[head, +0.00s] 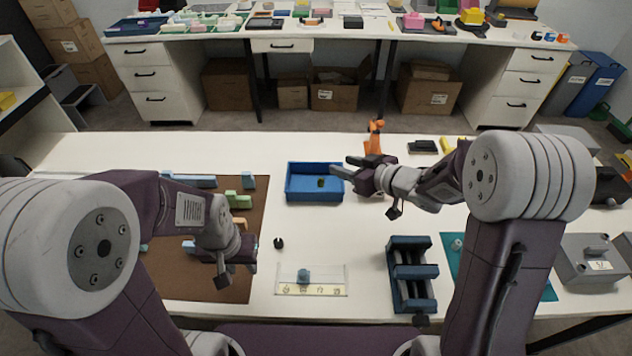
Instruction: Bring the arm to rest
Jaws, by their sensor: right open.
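My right gripper (347,167) is open and points left, with its fingers at the right edge of a blue tray (315,168). Nothing shows between its fingers. A small dark green item (321,183) lies in the tray. My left gripper (236,275) hangs low over the right edge of a brown mat (205,288). Its fingers are small and partly hidden by its own wrist, so its opening and any contents are unclear.
A clear box (330,288) with a small blue-grey piece, a blue rack (410,272) and a teal mat (485,270) lie near the front. An orange clamp-like thing (375,140) stands behind my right gripper. Several blocks lie on the brown mat. The middle of the table is fairly clear.

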